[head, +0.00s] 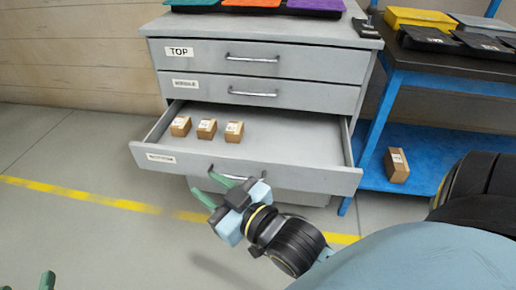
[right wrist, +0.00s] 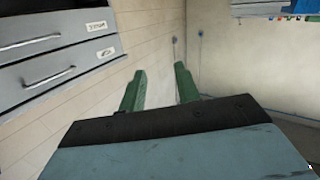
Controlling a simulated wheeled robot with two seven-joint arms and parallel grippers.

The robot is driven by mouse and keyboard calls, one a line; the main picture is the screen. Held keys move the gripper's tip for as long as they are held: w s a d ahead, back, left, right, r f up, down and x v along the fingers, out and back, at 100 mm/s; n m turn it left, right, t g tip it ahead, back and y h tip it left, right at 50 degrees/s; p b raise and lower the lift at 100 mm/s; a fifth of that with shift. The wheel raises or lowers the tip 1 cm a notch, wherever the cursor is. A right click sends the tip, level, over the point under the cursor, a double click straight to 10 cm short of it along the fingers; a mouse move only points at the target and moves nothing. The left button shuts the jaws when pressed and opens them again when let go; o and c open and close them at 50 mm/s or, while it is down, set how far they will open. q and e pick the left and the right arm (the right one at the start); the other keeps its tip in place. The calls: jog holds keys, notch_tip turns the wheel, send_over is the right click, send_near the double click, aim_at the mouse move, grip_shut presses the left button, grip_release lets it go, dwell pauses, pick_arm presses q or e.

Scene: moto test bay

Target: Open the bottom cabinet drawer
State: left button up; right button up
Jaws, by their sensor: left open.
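The grey cabinet (head: 262,68) has drawers labelled TOP, MIDDLE and BOTTOM. The bottom drawer (head: 280,175) is pulled well out and shows its inside; the top and middle drawers are shut. My right gripper (head: 211,188) is in front of the bottom drawer's front, by its handle (head: 238,178). Its fingers overlap the handle's left end in the head view; I cannot tell whether they touch it. The right wrist view shows its green fingers (right wrist: 160,88) apart with nothing between them. My left gripper (head: 47,281) shows only as a green fingertip at the bottom left, open.
Several small brown boxes (head: 206,129) sit inside the bottom drawer. A blue workbench (head: 375,130) stands right of the cabinet, with a brown box (head: 396,165) on its lower shelf. Coloured trays (head: 253,4) lie on the cabinet top. The floor left of the cabinet is clear.

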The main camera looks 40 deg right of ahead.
jog(key=d+f+n+h, duration=0.4)
jog(key=d+f, duration=0.2)
jog(key=d, duration=0.1)
jog(key=n, duration=0.8)
send_near(234, 178)
pick_arm(q)
notch_tip(234, 178, down, 6)
jog(key=s+a+g+y+p, duration=0.1)
jog(key=s+a+g, duration=0.1)
jog(key=g, duration=0.2)
jog(key=shift+s+f+y+p, duration=0.15)
jog(key=shift+f+y+p, duration=0.05)
jog(key=shift+y+p, duration=0.1)
pick_arm(e)
jog(key=shift+w+d+f, duration=0.15)
jog(key=shift+w+f, duration=0.05)
jog(key=shift+w, duration=1.5)
jog(key=shift+w+d+f, duration=0.15)
jog(key=shift+w+f, duration=0.1)
jog(key=shift+w, duration=1.5)
jog(key=shift+w+d+f, duration=0.15)
jog(key=shift+w+f, duration=0.05)
jog(key=shift+w, duration=1.5)
grip_shut()
